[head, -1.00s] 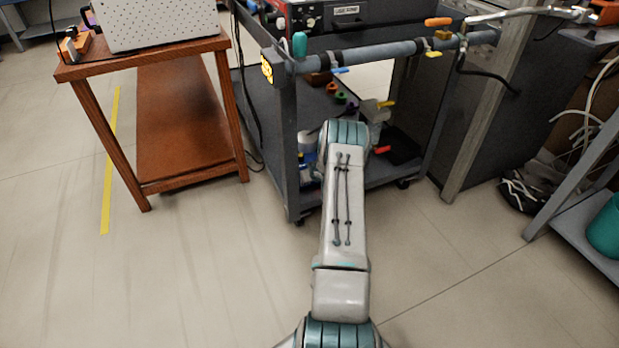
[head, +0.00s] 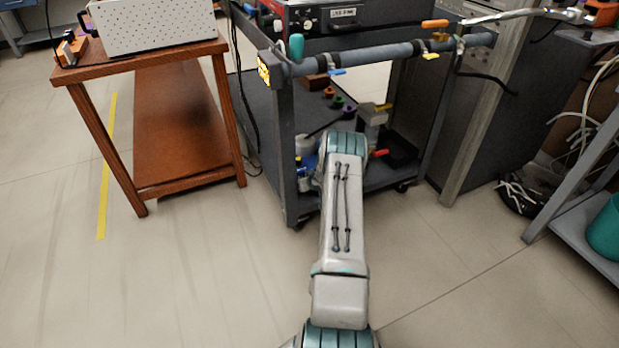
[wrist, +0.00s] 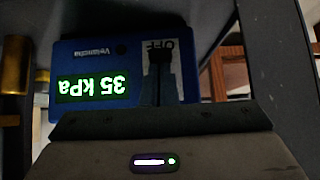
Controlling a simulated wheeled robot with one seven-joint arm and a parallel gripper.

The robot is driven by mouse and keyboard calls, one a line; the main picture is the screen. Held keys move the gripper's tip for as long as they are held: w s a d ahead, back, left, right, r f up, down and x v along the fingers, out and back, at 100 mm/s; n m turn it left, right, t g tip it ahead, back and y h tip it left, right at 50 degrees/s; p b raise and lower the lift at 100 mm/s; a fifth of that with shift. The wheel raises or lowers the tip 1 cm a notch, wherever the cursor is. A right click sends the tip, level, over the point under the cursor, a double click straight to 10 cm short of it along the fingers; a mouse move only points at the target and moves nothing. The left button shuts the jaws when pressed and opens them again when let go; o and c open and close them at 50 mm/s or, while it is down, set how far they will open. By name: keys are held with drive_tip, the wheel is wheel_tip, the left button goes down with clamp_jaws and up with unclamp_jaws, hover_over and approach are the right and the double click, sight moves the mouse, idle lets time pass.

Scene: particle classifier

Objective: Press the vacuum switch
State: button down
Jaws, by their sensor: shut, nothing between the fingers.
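In the wrist view, a blue control panel (wrist: 95,65) shows upside down, with a lit green "35 kPa" display (wrist: 92,87). Beside the display is a pale plate marked "OFF" (wrist: 153,46), the vacuum switch's place. My gripper (wrist: 160,55) is shut and empty. Its dark narrow fingers point at the plate and cover part of it. The switch itself is dark and hard to separate from the fingers, so I cannot tell whether they touch.
A grey cart (head: 285,150) stands around my forearm, with a top rail (head: 385,52) and a lower shelf holding small items. A brown wooden table (head: 140,46) is at left. A tall grey cabinet (head: 510,100) is at right. The floor in front is clear.

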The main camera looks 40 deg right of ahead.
wheel_tip(320, 180, up, 5)
drive_tip(key=p, duration=0.3)
drive_tip(key=shift+s, duration=0.15)
drive_tip(key=p+v, duration=0.2)
drive_tip(key=v, duration=0.7)
drive_tip(key=shift+s+f+p, duration=0.15)
drive_tip(key=shift+s+p, duration=0.05)
drive_tip(key=shift+p, duration=0.15)
